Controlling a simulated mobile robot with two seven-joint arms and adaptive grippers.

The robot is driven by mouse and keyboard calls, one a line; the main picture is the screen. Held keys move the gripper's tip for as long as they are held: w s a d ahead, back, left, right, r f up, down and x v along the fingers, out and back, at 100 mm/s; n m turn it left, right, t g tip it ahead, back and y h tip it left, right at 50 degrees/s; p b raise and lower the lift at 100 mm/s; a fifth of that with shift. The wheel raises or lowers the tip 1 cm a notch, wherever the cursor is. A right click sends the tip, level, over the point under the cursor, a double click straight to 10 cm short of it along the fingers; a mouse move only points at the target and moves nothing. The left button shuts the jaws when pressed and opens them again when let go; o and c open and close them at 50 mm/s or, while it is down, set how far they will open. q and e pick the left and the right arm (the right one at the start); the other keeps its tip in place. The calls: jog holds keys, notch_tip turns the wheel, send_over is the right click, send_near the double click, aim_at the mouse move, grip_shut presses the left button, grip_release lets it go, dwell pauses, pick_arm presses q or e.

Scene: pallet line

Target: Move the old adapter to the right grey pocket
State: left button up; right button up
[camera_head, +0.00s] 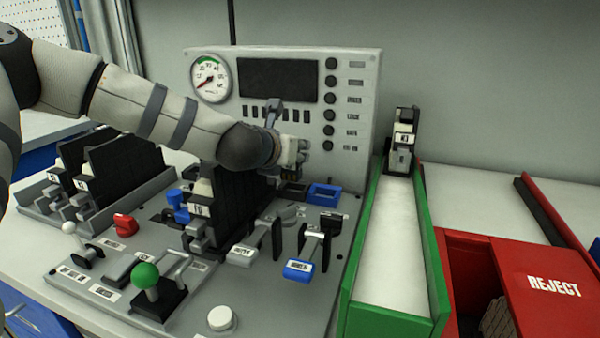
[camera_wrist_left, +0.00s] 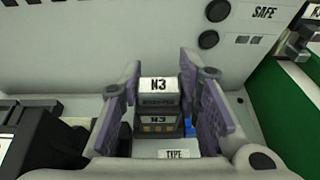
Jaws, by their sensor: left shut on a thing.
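My left gripper (camera_head: 291,152) is in front of the gauge panel, above the back of the grey fixture board. In the left wrist view its two purple-padded fingers (camera_wrist_left: 160,103) stand on either side of a dark adapter with a white N3 label (camera_wrist_left: 158,86). The gripper is shut on this adapter. A second N3 label shows just below it; I cannot tell whether it is on the same part. In the head view the gripper mostly hides the adapter. A blue pocket (camera_head: 324,194) lies at the board's back right. I cannot clearly make out the right grey pocket. My right gripper is not in view.
A dark module stack (camera_head: 232,205) stands just below my left forearm.

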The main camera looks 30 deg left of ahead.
aim_at(295, 167)
pick_arm(q)
jog(key=shift+w+a+f, duration=0.15)
jog(key=shift+w+f, duration=0.45)
jog(key=shift+f, duration=0.1)
jog(key=shift+w+a+f+b, duration=0.15)
jog(key=shift+f+b, duration=0.15)
jog(key=shift+f, duration=0.65)
jog(key=shift+w+d+f+b, duration=0.1)
jog(key=shift+f+b, duration=0.2)
jog(key=shift+f, duration=0.65)
jog(key=o, duration=0.9)
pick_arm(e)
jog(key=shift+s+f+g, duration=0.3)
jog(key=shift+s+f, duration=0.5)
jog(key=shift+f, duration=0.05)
pick_arm(q)
jog(key=shift+r, duration=0.25)
jog(key=p+v, duration=0.3)
jog(key=v, duration=0.9)
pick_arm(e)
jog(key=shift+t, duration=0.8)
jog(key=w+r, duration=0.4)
